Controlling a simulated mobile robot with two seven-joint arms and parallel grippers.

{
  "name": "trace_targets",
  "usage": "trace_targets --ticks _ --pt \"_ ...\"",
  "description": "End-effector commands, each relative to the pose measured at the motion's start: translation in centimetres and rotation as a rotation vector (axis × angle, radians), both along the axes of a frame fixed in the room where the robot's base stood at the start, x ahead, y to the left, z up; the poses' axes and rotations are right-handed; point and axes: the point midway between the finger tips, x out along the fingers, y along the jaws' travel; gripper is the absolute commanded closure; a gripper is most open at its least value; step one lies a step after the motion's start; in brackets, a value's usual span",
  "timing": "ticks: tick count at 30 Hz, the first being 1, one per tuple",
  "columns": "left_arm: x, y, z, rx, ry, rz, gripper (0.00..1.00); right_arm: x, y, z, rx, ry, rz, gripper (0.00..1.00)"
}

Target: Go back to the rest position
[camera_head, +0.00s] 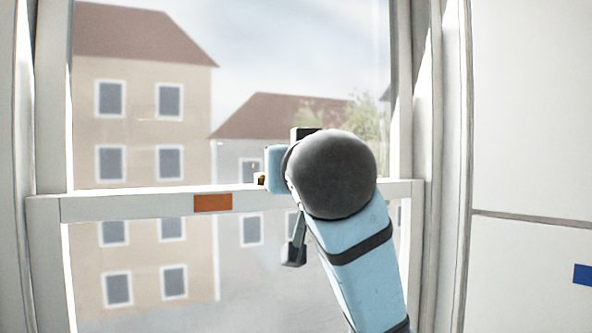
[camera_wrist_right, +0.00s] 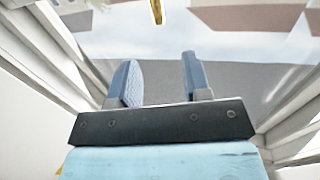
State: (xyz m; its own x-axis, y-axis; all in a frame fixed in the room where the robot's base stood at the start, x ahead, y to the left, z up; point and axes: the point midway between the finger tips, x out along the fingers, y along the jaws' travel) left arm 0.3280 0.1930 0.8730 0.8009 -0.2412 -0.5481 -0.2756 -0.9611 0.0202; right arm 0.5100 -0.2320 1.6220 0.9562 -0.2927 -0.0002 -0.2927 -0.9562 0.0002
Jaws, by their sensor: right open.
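My right arm reaches up from the bottom right in the head view, in front of a window (camera_head: 130,204). Its dark round joint hides most of the right gripper there. In the right wrist view the right gripper (camera_wrist_right: 157,75) has its two blue fingers spread apart, with nothing held between them. A small brass-coloured piece (camera_wrist_right: 157,11) shows at the top of that view, beyond the fingertips and apart from them. A small brass-coloured bit (camera_head: 260,179) also shows at the window's crossbar in the head view, just left of my wrist. My left gripper is not in view.
The window's white crossbar (camera_head: 120,207) carries an orange rectangle (camera_head: 212,203) and runs behind my right arm. White frame posts stand on both sides. A pale wall (camera_head: 530,110) with a blue patch (camera_head: 583,275) is at the right. Buildings show through the glass.

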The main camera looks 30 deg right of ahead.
Motion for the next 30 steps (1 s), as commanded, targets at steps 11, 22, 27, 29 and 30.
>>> trace_targets --ticks 11,22,27,29,30 --pt "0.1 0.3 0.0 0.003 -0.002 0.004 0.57 0.1 0.0 0.0 0.000 0.001 0.000 0.56" --pt "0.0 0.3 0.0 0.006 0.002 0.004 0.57 6.8 1.3 -10.9 -0.078 0.143 0.123 0.56" --pt "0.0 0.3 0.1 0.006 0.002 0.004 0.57 9.8 2.2 -20.3 -0.113 0.232 0.223 0.56" --pt "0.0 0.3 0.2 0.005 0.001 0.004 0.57 10.3 2.5 -23.9 -0.120 0.262 0.257 0.56" --pt "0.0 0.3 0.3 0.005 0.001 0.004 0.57 10.5 2.7 -26.3 -0.122 0.280 0.279 0.56"
